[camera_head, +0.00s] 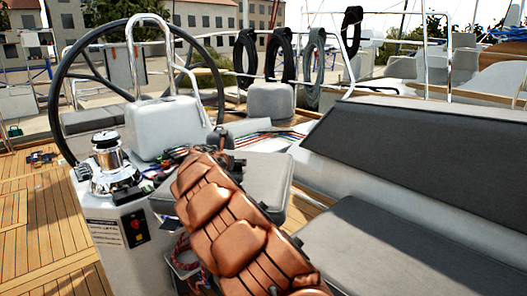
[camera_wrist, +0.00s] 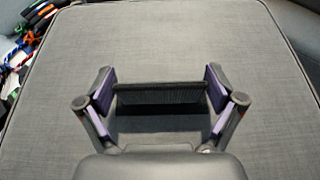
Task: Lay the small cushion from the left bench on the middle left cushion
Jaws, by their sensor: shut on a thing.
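In the wrist view my gripper (camera_wrist: 160,92) is shut on a small dark grey ribbed piece (camera_wrist: 160,94), which looks like the small cushion seen along one side. It spans the gap between the purple-padded fingers. A large flat grey cushion with piped edges (camera_wrist: 70,60) fills the wrist view beneath it. I cannot tell whether the small cushion touches it. In the head view a grey seat cushion (camera_head: 262,178) lies behind my copper-coloured arm, which hides most of my gripper and the held piece.
A chrome winch (camera_head: 110,158) and a steering wheel (camera_head: 60,95) stand at left. Coloured ropes lie near the cushion and show at the wrist view's left edge (camera_wrist: 22,45). Another grey cushion (camera_head: 370,245) and a dark sloping backrest (camera_head: 430,145) are at right.

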